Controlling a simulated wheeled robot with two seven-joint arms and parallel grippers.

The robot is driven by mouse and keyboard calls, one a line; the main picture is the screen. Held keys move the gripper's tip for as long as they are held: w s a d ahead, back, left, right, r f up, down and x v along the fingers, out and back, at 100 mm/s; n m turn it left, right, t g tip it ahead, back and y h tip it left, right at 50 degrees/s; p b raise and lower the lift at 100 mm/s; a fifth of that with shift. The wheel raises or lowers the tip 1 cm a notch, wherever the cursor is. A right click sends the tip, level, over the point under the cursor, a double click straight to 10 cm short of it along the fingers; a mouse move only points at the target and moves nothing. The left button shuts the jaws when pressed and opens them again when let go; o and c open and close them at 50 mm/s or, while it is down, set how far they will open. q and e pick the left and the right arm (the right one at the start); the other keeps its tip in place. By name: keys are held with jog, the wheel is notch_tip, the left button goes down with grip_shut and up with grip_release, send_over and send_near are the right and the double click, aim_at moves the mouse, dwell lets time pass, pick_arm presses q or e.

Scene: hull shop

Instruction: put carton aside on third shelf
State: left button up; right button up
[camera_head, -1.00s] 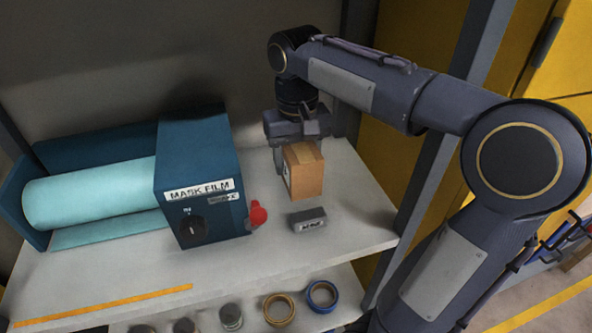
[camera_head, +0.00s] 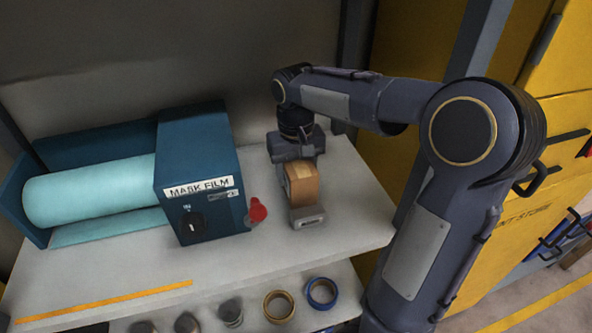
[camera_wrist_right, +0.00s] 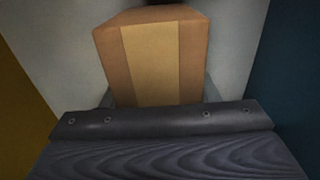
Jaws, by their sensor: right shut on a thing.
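The brown carton (camera_head: 302,185) with a paler tape band is at the right part of the shelf (camera_head: 350,215), right of the blue mask film box. My right gripper (camera_head: 296,155) is behind it and shut on it; the fingertips are mostly hidden by the carton. The carton is upright, at or just above the shelf surface; I cannot tell if it touches. In the right wrist view the carton (camera_wrist_right: 155,55) fills the space just beyond the gripper (camera_wrist_right: 160,120). My left gripper is not in view.
The mask film box (camera_head: 200,175), with a teal roll (camera_head: 90,190) and a red knob (camera_head: 257,210), stands left. Tape rolls (camera_head: 321,293) sit on the shelf below. A dark post (camera_head: 415,165) bounds the right.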

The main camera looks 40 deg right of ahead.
jog(key=o, duration=1.1)
jog(key=shift+f, duration=0.15)
notch_tip(320, 180, up, 12)
jog(key=shift+r+p, duration=0.2)
jog(key=shift+p, duration=0.35)
